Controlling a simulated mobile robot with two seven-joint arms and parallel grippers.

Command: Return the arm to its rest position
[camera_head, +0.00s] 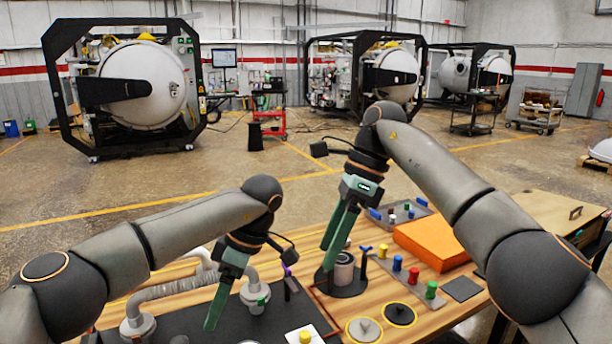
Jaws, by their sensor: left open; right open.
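My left arm (160,235) reaches in from the left, bent at the wrist. Its green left gripper (225,305) is open and points down over the black mat (178,325) at the front of the table, with nothing seen between its fingers. My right arm (440,175) comes in from the right, its wrist raised higher. Its green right gripper (328,256) is open and empty, pointing down and left above the table, close in the picture to a grey cylinder in a dark holder (344,276).
The wooden table (520,215) holds a grey pipe assembly (170,291), several coloured pegs (398,264), an orange block (432,241), a parts tray (400,214) and two round discs (399,314). Vacuum furnaces (143,84) stand behind, across open floor.

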